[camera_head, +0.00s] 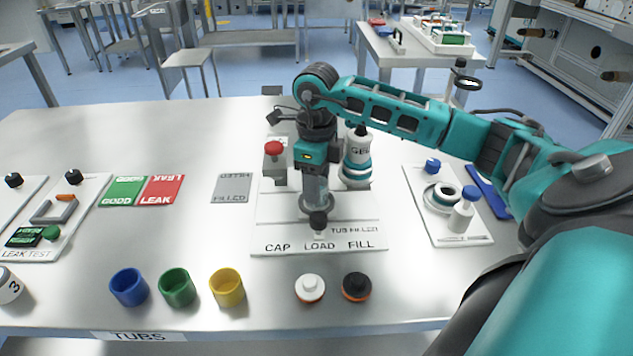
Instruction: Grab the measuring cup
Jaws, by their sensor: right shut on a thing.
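My right arm reaches in from the right, and my right gripper (317,176) points down over the white filling station board (275,213). It is shut on a greyish, see-through cylinder that looks like the measuring cup (315,196). The cup is upright, close to the board marked CAP, LOAD, FILL. A dark knob-like part (318,221) shows just below it. I cannot tell whether the cup touches the board. The fingers partly hide the cup. My left gripper is out of view.
A red-topped grey device (274,161) and a white bottle (357,156) stand close behind the gripper. Blue (129,287), green (177,288) and yellow (227,288) tubs line the front, with two capped pieces (310,288) to their right. The table's left back is clear.

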